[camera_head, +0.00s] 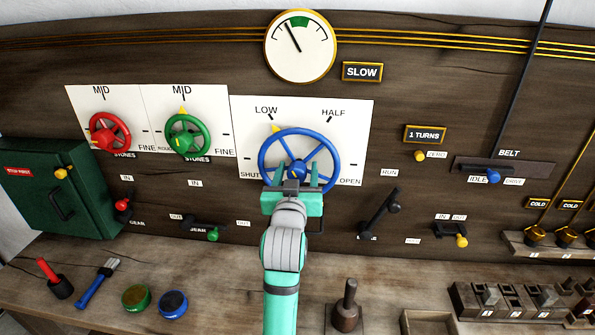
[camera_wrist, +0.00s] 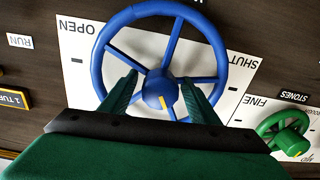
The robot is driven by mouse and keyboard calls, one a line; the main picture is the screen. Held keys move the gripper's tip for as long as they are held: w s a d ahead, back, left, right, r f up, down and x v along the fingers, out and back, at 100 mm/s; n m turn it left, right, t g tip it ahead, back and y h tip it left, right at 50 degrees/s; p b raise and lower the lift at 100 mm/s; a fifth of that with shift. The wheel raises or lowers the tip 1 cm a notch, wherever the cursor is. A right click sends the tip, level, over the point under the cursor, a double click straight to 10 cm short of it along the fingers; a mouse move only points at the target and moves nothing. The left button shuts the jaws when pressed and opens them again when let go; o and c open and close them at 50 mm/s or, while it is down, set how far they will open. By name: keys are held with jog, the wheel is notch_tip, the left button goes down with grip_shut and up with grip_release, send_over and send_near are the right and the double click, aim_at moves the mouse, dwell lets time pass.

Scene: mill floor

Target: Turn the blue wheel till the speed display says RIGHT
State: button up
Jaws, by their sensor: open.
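The blue wheel (camera_head: 334,145) is on a white panel marked SHUT, LOW, HALF and OPEN. Its yellow pointer is at the upper left, near LOW. My gripper (camera_head: 298,172) is open in front of the wheel's lower half. In the wrist view the open fingers (camera_wrist: 160,92) straddle the hub of the blue wheel (camera_wrist: 98,68); whether they touch it I cannot tell. The speed display (camera_head: 362,72) reads SLOW. The round dial (camera_head: 300,62) above has its needle left of the green band.
A red wheel (camera_head: 122,128) and a green wheel (camera_head: 201,126) are to the left. A dark lever (camera_head: 380,212) stands right of my gripper. The belt lever's blue knob (camera_head: 493,175) is farther right. A wooden pestle-like thing (camera_head: 347,305) and lidded tins (camera_head: 136,297) are on the bench.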

jog(key=c, duration=1.1)
jog(key=shift+o, duration=0.2)
jog(key=shift+m, duration=0.4)
jog(key=m, duration=0.4)
jog(key=shift+m, duration=0.4)
jog(key=m, duration=0.6)
jog(key=o, duration=1.1)
jog(key=shift+c, duration=0.2)
